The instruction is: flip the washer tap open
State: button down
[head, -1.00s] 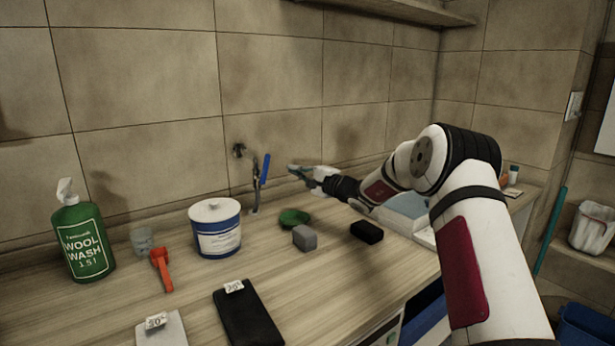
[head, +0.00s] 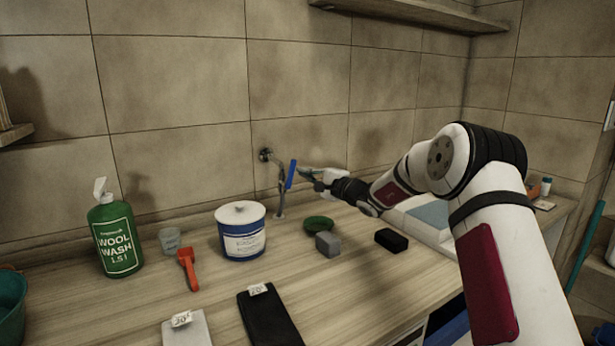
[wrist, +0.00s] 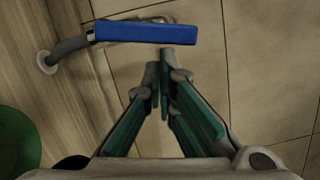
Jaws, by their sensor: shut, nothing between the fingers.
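The washer tap (head: 281,178) sticks out from the tiled wall, with a grey pipe running down to the worktop. Its blue lever (head: 291,174) stands nearly upright in the head view. In the wrist view the blue lever (wrist: 148,33) lies across the top, just beyond my fingertips. My gripper (head: 303,173) is right of the lever, its fingertips close to it. In the wrist view my gripper (wrist: 163,75) has its green-padded fingers brought together with nothing between them. I cannot tell whether the tips touch the lever.
A white and blue tub (head: 242,240) stands left of the tap. A green dish (head: 318,224), a grey block (head: 328,244) and a black block (head: 391,240) lie below my gripper. A green wash bottle (head: 115,240) and an orange tool (head: 188,268) are farther left. A shelf (head: 410,14) hangs above.

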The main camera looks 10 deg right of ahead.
jog(key=n+b, duration=0.1)
jog(key=a+r+n+b, duration=0.1)
jog(key=n+b, duration=0.1)
jog(key=shift+s+a+g+b, duration=0.1)
jog(key=shift+s+g+b, duration=0.05)
jog(key=shift+g+b, duration=0.15)
dwell(0.3)
